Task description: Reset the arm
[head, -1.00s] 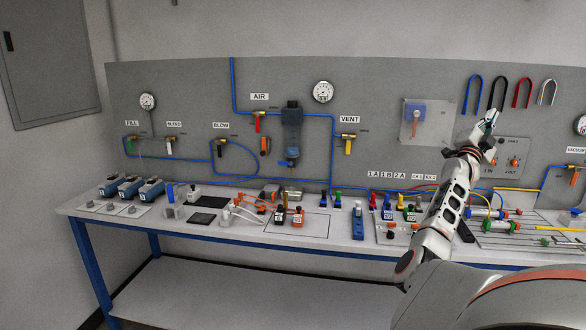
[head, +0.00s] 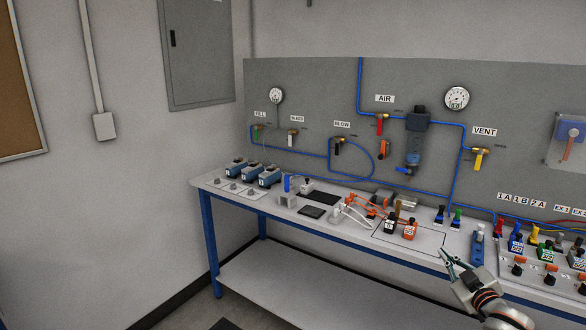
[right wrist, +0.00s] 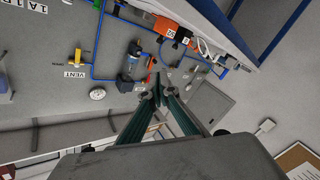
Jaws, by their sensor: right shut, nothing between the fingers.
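My right gripper (head: 452,258) is at the lower right of the head view, in front of the bench's front edge. It points up and to the left, with its thin green fingers shut and nothing between them. In the right wrist view its fingertips (right wrist: 157,97) come together, also empty. Only the gripper and a short wrist part of my right arm show in the head view. My left gripper is in neither current view.
The workbench (head: 330,222) carries blue devices (head: 240,170), orange-tagged blocks (head: 410,229) and several coloured connectors. Behind it stands a grey panel (head: 310,85) with gauges, valves and blue tubing. The lower shelf (head: 300,285) looks bare.

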